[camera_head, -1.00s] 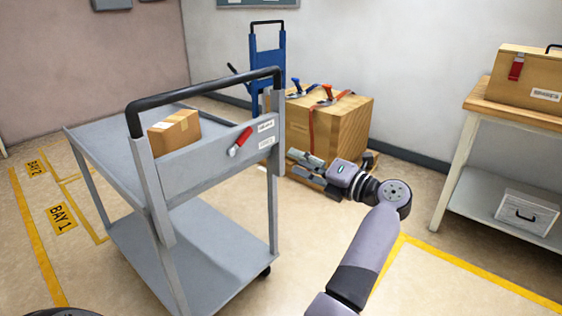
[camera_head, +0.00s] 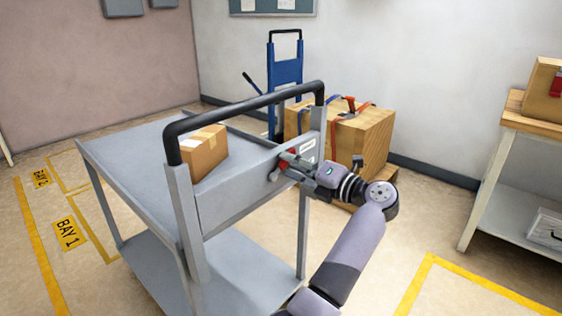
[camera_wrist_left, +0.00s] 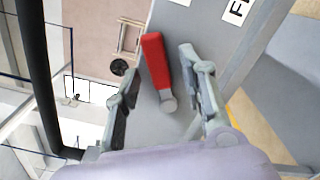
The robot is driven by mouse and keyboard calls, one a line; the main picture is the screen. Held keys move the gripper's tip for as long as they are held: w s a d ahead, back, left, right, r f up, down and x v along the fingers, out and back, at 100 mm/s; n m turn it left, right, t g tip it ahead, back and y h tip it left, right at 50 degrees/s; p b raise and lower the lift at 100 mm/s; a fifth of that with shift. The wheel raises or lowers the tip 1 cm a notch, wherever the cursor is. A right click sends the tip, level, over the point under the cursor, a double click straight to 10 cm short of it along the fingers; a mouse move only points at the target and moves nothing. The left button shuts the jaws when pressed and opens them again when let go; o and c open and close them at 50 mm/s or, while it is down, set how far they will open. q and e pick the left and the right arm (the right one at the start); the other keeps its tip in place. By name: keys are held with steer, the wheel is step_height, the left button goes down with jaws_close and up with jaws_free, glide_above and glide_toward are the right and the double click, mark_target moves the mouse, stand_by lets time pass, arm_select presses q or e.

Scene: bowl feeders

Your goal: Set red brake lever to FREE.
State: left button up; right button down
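The red brake lever (camera_wrist_left: 155,60) is on the grey end panel of the trolley (camera_head: 235,195). In the left wrist view it has a red handle and a round grey pivot, and a white label starting with F (camera_wrist_left: 237,10) is near it. In the head view the lever (camera_head: 288,154) is mostly hidden by my left gripper (camera_head: 284,166). In the left wrist view my left gripper (camera_wrist_left: 162,60) is open, with one finger on each side of the lever. Gaps show on both sides of the handle. My right gripper is not in view.
A cardboard box (camera_head: 204,152) sits on the trolley's top deck beside the end panel. A black push handle (camera_head: 245,106) arches above the panel. A strapped wooden crate (camera_head: 365,140) and a blue hand truck (camera_head: 285,75) stand behind. A bench (camera_head: 535,125) is at the right.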

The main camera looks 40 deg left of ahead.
arm_select(q)
steer(key=shift+a, duration=0.15)
steer(key=shift+c, duration=0.5)
jaws_close()
stand_by(0.4)
